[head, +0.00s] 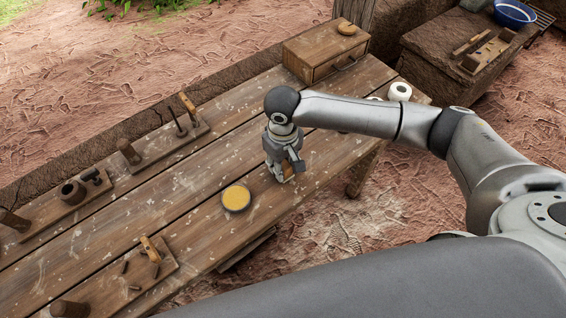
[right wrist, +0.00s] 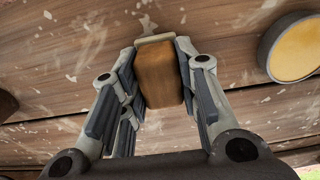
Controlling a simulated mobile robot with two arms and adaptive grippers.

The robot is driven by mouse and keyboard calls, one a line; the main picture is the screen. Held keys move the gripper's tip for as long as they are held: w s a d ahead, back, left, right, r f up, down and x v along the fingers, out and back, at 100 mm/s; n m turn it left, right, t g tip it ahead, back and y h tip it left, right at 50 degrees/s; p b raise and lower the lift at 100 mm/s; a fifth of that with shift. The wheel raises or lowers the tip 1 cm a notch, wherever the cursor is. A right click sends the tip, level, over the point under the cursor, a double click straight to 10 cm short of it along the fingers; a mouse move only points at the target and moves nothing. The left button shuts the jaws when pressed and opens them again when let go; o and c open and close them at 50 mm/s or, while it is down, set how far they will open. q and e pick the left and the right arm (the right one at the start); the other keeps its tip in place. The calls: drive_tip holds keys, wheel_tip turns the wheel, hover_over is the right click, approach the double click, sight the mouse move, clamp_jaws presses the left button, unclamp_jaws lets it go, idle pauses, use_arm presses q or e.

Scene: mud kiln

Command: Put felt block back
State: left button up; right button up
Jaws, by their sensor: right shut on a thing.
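The felt block (right wrist: 158,76) is a brown wooden block with a pale strip along its top end in the right wrist view. My right gripper (head: 284,172) is shut on it, with one finger on each side. In the head view the gripper points down over the right part of the wooden table, and only a little of the block shows between the fingers. I cannot tell whether the block touches the table. My left gripper is not in view.
A round yellow-topped dish (head: 236,198) sits left of my right gripper. Wooden tool racks (head: 160,150) line the table's far side, with another rack (head: 140,275) at the near left. A drawer box (head: 310,65) and white rolls (head: 399,91) stand at the far right end.

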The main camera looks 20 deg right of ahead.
drive_tip(key=o, duration=0.9)
drive_tip(key=shift+f, duration=0.15)
wheel_tip(320, 180, up, 12)
drive_tip(key=shift+b, duration=0.4)
drive_tip(key=shift+a, duration=0.1)
